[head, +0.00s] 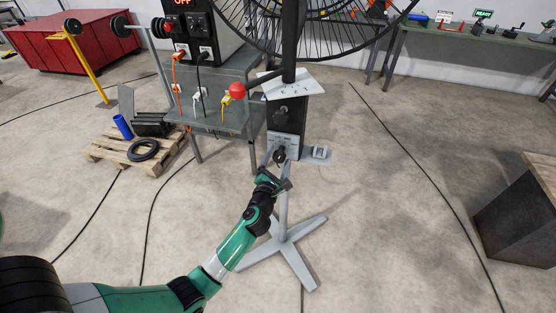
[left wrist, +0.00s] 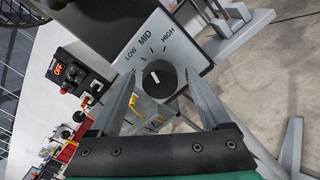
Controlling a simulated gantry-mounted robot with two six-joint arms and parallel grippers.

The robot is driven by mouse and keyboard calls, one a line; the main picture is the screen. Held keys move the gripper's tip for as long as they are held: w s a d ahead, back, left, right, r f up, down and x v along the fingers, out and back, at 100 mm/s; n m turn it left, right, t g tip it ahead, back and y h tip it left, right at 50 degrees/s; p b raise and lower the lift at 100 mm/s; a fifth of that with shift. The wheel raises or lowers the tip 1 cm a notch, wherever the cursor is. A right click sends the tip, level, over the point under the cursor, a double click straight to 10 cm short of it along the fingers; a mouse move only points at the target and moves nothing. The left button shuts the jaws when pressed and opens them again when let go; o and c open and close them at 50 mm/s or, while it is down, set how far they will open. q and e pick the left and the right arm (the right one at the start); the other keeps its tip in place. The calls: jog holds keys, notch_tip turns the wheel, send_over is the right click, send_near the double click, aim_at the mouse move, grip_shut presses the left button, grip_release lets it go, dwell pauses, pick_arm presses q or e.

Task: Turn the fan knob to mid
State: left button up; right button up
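The fan knob (left wrist: 160,79) is a round black dial with a short white mark, on a pale plate (left wrist: 187,59) reading LOW, MID and HIGH. Another label left of LOW is partly hidden by a finger. The mark appears to lie toward the left, off MID; its exact setting is hard to read. In the head view the knob (head: 280,156) sits low on the fan's post. My left gripper (head: 275,175) is just below it. In the left wrist view my left gripper (left wrist: 162,72) is open, its fingers either side of the knob, apparently not touching it. My right gripper is out of view.
The fan (head: 325,25) stands on a cross-shaped base (head: 284,250). A red ball-ended lever (head: 237,90) juts left above the knob. A grey table (head: 218,90) with plugs and an OFF display stands close left. A pallet (head: 140,152) lies farther left.

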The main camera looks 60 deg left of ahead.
pick_arm(q)
jog(key=o, duration=0.3)
jog(key=p+v, duration=0.2)
jog(key=v, duration=0.5)
jog(key=shift+p, duration=0.3)
dwell(0.4)
